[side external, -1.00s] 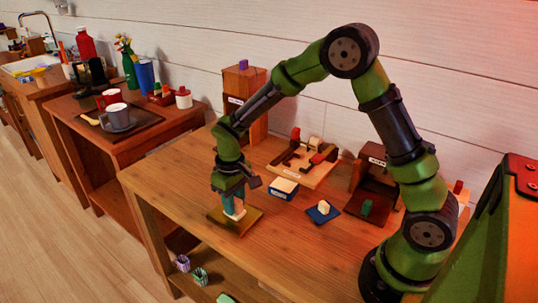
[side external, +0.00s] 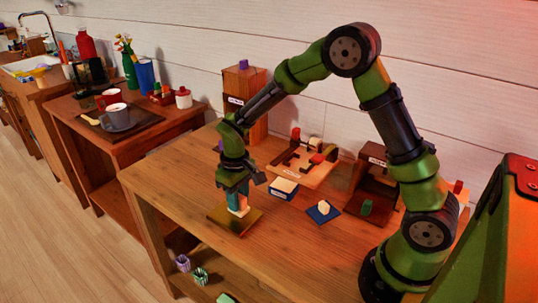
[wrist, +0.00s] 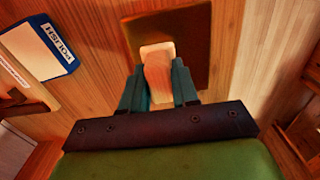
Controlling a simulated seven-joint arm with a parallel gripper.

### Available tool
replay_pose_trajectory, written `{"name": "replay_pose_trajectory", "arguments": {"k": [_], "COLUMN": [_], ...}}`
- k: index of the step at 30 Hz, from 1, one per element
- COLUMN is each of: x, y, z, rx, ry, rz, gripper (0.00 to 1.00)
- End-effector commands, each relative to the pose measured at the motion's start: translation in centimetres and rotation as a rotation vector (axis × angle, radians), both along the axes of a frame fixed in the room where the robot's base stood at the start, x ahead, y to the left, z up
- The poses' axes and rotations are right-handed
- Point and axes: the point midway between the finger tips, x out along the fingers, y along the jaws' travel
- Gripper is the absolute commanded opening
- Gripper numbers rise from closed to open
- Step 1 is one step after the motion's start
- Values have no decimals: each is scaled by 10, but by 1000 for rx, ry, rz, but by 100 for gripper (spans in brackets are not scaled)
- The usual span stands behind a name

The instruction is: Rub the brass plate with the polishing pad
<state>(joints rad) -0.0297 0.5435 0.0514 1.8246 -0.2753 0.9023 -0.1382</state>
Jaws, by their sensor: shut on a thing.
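The brass plate (side external: 222,217) lies flat near the front left edge of the wooden table. It appears as a dark brownish square in the wrist view (wrist: 193,45). My gripper (side external: 238,205) points down over the plate. Its teal fingers (wrist: 158,90) are shut on the cream polishing pad (wrist: 157,62), which also shows between them in the side view (side external: 239,211). The pad is down at the plate and looks to touch it, but the exact contact is hard to tell. The fingers hide part of the pad.
A blue-rimmed box (side external: 284,190), labelled POLISH in the wrist view (wrist: 48,50), stands right of the plate. A blue pad with a cream block (side external: 324,209) lies further right. A wooden tray (side external: 303,160) is behind. Bare tabletop surrounds the plate.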

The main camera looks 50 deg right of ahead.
Motion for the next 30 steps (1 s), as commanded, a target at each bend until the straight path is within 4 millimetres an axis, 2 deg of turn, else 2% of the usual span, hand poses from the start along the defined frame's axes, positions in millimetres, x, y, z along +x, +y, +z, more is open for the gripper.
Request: {"name": "replay_pose_trajectory", "arguments": {"k": [7, 9, 11, 30], "x": [0, 1, 1, 0], "y": [-24, -23, -23, -22], "z": [0, 5, 22, 76], "rx": [-1, -1, -1, 0], "ry": [1, -1, -6, -2], "rz": [-5, -1, -2, -2], "gripper": [5, 5, 5, 5]}}
